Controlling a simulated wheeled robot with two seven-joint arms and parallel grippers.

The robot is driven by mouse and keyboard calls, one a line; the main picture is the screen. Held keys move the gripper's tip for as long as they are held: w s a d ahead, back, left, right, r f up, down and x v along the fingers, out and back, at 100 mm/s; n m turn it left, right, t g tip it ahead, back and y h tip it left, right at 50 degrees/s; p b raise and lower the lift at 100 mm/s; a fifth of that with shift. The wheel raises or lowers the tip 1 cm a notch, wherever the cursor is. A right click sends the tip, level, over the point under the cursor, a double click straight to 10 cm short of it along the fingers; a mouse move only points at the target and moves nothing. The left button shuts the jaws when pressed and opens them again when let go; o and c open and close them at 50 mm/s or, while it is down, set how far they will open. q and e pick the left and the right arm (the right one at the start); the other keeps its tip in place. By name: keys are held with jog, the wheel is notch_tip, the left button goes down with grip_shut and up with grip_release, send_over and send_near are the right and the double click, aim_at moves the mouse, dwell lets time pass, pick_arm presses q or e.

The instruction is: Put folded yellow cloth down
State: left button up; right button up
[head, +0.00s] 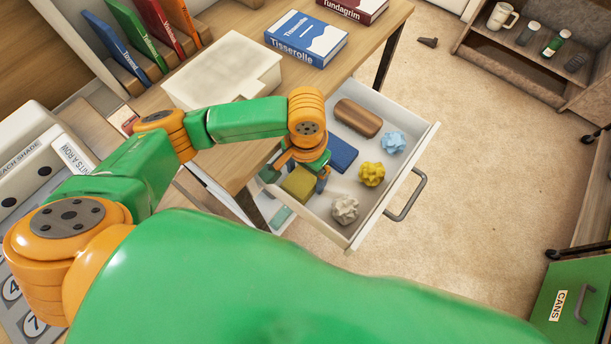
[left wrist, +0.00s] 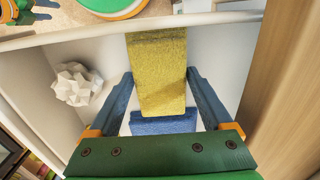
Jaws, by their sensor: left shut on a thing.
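The folded yellow cloth (head: 299,184) is at the near left part of the open white drawer (head: 430,140). My left gripper (head: 312,175) reaches down into the drawer and is shut on this cloth. In the left wrist view the yellow cloth (left wrist: 158,70) lies between the two blue fingers (left wrist: 160,76). A folded blue cloth (head: 342,153) lies close by, and its end (left wrist: 163,123) shows below the yellow one in the left wrist view. I cannot tell whether the yellow cloth touches the drawer floor. A cut-off green and orange part of mine shows at that view's top left.
The drawer also holds a brown block (head: 358,118) and crumpled light blue (head: 393,142), yellow (head: 372,174) and grey-white (head: 345,210) balls. Books (head: 307,40) and a cream box (head: 225,70) stand on the desk above.

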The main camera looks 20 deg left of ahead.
aim_at(306, 176)
pick_arm(q)
jog(key=shift+f, duration=0.35)
jog(key=o, duration=1.6)
jog(key=shift+s+f, duration=0.1)
jog(key=shift+s, duration=0.1)
jog(key=shift+c, duration=0.2)
notch_tip(306, 176, up, 13)
jog(key=p, duration=0.4)
jog(key=shift+w+f, duration=0.2)
jog(key=shift+d, duration=0.1)
